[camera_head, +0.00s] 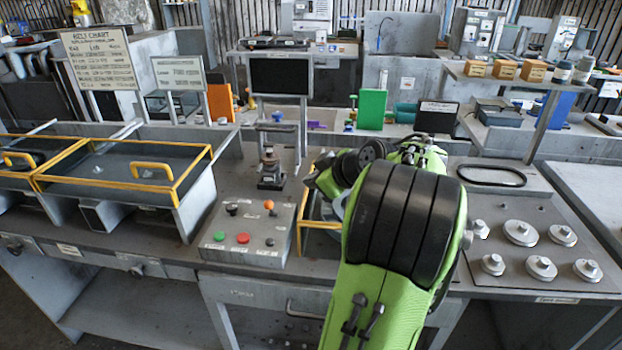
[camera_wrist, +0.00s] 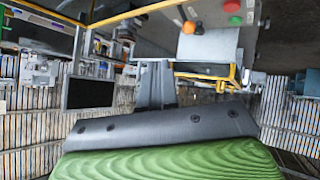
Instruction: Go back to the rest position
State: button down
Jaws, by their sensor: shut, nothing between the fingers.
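My gripper (camera_wrist: 154,68) shows in the wrist view as dark grey fingers close together, shut and empty. In the head view my green and black arm reaches over the middle of the workbench and mostly hides the gripper. The grey control box (camera_head: 232,250) stands to the left of the arm, with a green button, a red button (camera_head: 243,238) and an orange knob (camera_head: 269,205). In the wrist view the orange knob (camera_wrist: 188,27) appears above the fingers. I cannot tell the exact gap between fingers and box.
Yellow-framed bins (camera_head: 120,170) stand on the left of the bench. A plate with several round metal knobs (camera_head: 521,232) is on the right. A yellow-edged opening (camera_head: 318,224) is partly behind my arm. A black monitor (camera_head: 279,77) and a green block (camera_head: 371,109) stand farther back.

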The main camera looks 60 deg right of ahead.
dwell(0.4)
jog(key=w+a+r+g+y+p, duration=0.1)
jog(key=w+a, duration=0.1)
jog(key=a, duration=0.9)
jog(key=w+a+r+g+y+p, duration=0.1)
jog(key=w+a+r+g, duration=0.1)
jog(key=a, duration=0.9)
jog(key=s+a+f+m+g+p, duration=0.1)
jog(key=s+a+f+p, duration=0.1)
jog(key=s+a, duration=1.1)
jog(key=shift+s+a+g+y+p, duration=0.2)
jog(key=shift+s+g+y+p, duration=0.15)
jog(key=shift+s, duration=0.5)
